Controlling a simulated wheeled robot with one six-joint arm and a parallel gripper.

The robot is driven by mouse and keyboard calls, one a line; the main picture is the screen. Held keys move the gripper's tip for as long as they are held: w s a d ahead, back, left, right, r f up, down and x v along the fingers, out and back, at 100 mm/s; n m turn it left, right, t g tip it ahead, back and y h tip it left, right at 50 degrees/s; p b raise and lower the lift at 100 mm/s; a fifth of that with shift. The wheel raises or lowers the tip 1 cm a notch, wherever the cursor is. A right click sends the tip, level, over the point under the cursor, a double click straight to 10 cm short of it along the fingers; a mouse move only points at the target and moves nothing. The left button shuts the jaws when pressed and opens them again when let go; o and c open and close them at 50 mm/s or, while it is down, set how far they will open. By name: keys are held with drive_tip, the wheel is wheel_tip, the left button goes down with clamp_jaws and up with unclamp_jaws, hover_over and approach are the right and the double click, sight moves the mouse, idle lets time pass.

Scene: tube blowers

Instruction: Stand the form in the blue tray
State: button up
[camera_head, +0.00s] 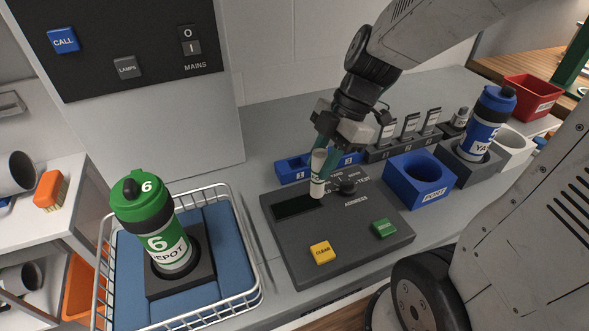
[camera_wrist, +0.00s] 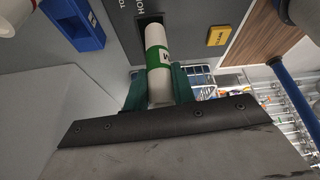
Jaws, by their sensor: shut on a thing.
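My gripper (camera_head: 322,140) is shut on a white rolled form (camera_head: 317,185) with a green band. In the wrist view the form (camera_wrist: 159,70) lies between the green fingers (camera_wrist: 160,90). In the camera_head view it hangs nearly upright, its lower end near the right end of the dark slot in the grey console; I cannot tell whether it touches. A low blue tray (camera_head: 292,170) sits behind the console, partly hidden by my gripper and the form. Its edge also shows at upper left in the wrist view (camera_wrist: 82,34).
The grey console (camera_head: 345,255) has yellow and green buttons. A blue round-holed holder (camera_head: 420,172) stands right, beside a blue canister (camera_head: 484,125) in a dark holder. A wire basket (camera_head: 250,270) with a green canister (camera_head: 155,225) stands left. Upright cards (camera_head: 410,127) stand behind.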

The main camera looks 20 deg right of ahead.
drive_tip(key=shift+n+g, duration=0.4)
drive_tip(key=shift+n, duration=0.3)
drive_tip(key=shift+w+d+f, duration=0.15)
drive_tip(key=shift+w+f, duration=0.75)
drive_tip(key=shift+w, duration=1.3)
drive_tip(key=shift+w+d+f, duration=0.15)
drive_tip(key=shift+w+f, duration=0.7)
drive_tip(key=shift+w, duration=1.4)
drive_tip(key=shift+w+d+f, duration=0.15)
drive_tip(key=shift+w+f, duration=0.75)
drive_tip(key=shift+w, duration=1.3)
drive_tip(key=shift+f, duration=0.1)
drive_tip(key=o, duration=1)
